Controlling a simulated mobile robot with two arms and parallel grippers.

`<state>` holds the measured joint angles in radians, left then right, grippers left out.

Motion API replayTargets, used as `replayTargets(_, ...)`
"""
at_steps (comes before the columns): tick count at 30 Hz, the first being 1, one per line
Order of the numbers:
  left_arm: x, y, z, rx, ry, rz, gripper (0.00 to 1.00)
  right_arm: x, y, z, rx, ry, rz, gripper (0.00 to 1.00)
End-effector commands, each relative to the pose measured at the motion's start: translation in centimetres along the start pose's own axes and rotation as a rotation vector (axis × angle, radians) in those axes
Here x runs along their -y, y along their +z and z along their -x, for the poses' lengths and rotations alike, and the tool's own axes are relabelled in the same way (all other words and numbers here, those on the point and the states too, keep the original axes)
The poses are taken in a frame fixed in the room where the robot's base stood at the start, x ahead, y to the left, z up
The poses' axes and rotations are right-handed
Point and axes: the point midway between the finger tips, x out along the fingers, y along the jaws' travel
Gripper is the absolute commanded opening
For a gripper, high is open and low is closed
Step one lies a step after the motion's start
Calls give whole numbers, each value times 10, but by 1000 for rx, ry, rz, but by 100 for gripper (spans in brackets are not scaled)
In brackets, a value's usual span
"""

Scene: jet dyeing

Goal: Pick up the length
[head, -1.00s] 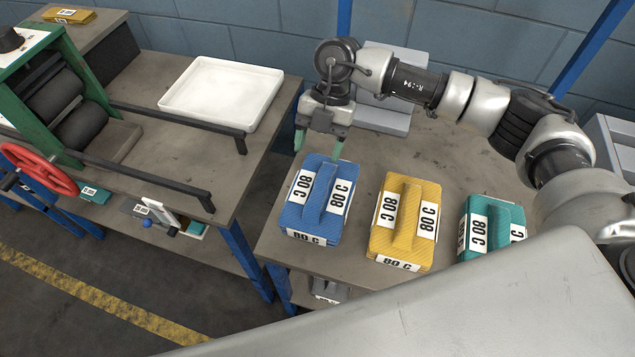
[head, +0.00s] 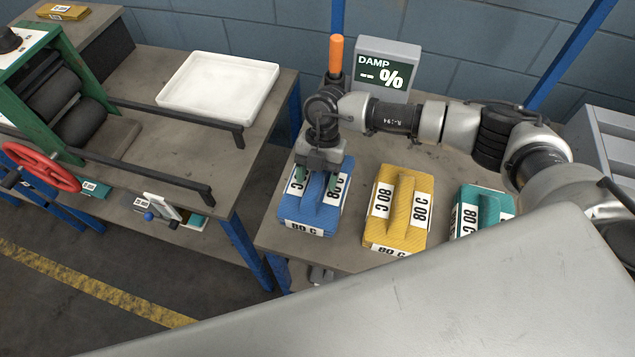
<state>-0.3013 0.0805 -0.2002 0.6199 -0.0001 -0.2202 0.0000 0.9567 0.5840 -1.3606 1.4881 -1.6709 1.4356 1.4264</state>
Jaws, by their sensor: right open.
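Three folded cloth lengths marked "80 C", each with a raised ridge on top, lie in a row on the right table: blue (head: 309,212), yellow (head: 401,215) and teal (head: 487,209). My right gripper (head: 321,178) is open and points down over the far part of the blue length, its fingers on either side of the ridge. The gripper hides part of the blue length's far end. I cannot tell whether the fingers touch it. My left gripper is not in view.
A damp meter (head: 386,68) with an orange-handled probe (head: 336,55) stands at the back of the table. A white tray (head: 218,90) lies on the left bench beside green-framed rollers (head: 65,105) with a red handwheel (head: 40,167). A gap separates the tables.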

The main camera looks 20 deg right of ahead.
Motion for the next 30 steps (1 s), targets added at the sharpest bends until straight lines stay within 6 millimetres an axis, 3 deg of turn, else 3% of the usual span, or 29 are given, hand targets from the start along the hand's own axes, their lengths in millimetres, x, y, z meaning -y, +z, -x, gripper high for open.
replayTargets(6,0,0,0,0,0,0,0,0,0,-1,0,0,0,62)
replayTargets(18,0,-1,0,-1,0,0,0,0,0,0,0,1,0,2)
replayTargets(30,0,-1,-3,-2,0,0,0,0,-2,8,1,2,2,2)
